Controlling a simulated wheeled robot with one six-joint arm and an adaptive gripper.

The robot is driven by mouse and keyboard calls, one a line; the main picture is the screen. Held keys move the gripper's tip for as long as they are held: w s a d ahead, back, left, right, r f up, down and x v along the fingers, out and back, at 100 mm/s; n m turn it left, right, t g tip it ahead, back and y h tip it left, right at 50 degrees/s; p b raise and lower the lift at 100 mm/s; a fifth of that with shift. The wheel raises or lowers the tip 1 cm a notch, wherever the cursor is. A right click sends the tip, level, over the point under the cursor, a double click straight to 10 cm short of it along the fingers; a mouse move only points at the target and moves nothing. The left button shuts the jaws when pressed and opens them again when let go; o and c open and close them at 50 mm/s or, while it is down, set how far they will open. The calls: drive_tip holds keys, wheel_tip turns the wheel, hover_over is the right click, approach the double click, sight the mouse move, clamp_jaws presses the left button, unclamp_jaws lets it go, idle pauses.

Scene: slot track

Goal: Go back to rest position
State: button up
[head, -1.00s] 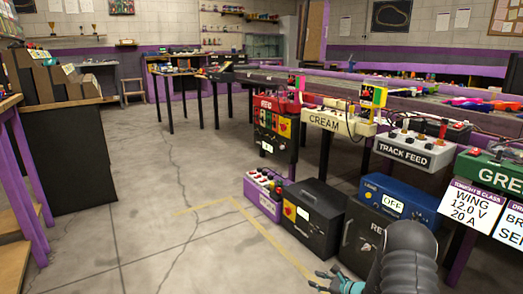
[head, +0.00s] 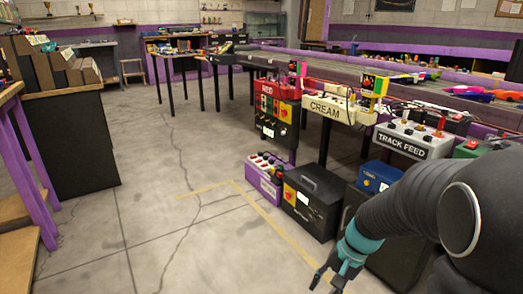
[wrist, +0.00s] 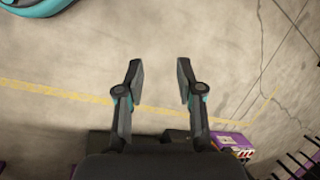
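My gripper (head: 335,270) is at the lower right of the head view, pointing down above the bare concrete floor in front of the black boxes. In the wrist view my gripper (wrist: 158,85) has its two fingers spread apart, with only floor showing between them. It is open and empty. My dark arm covers the right side of the head view and hides part of the equipment behind it.
A purple box (head: 264,178) and a black box (head: 312,200) stand on the floor under the track table. The cream control box (head: 328,107) and track feed box (head: 403,138) are at the table edge. A dark counter (head: 68,148) stands at left. The middle floor is clear.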

drive_tip(key=s+r+n+t+h+p, duration=0.2)
drive_tip(key=s+r, duration=0.4)
drive_tip(key=r, duration=0.4)
drive_tip(key=s+r+n+t+h+p, duration=0.2)
drive_tip(key=s+r, duration=0.5)
drive_tip(key=r, duration=0.4)
drive_tip(key=shift+d+n+t+p, duration=0.15)
drive_tip(key=shift+n+t+p, duration=0.5)
drive_tip(key=shift+n+t, duration=0.25)
drive_tip(key=shift+o, duration=0.4)
drive_tip(key=shift+s, duration=0.1)
